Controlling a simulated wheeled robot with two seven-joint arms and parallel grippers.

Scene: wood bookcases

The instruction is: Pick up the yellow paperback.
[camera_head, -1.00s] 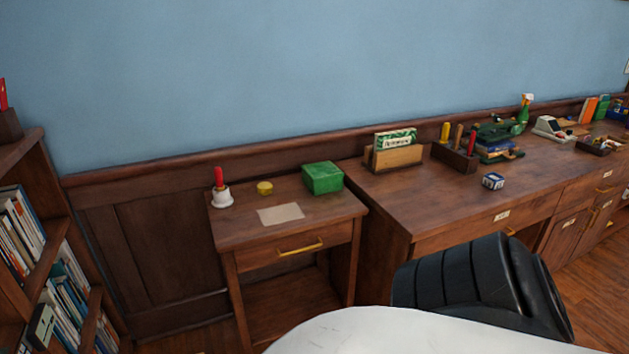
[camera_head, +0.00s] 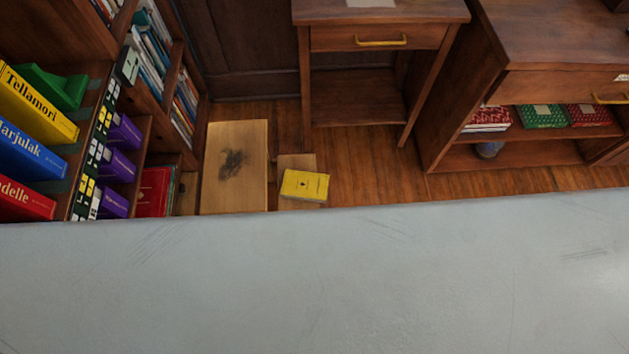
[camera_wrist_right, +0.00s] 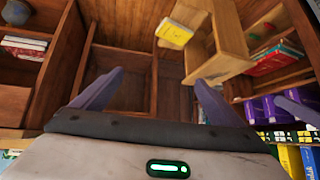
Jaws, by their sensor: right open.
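The yellow paperback (camera_head: 305,186) lies flat on a low wooden step (camera_head: 297,161) near the floor in the head view. It also shows at the top of the right wrist view (camera_wrist_right: 175,33). My right gripper (camera_wrist_right: 155,97) shows in the right wrist view with its two fingers apart and nothing between them. The paperback lies beyond the fingertips, apart from them. My left gripper is not in view.
A taller wooden step (camera_head: 234,190) with a dark smudge stands left of the paperback. A bookcase with large books, one a yellow volume (camera_head: 35,102), fills the left. A small table (camera_head: 380,38) stands behind. My own pale body covers the foreground.

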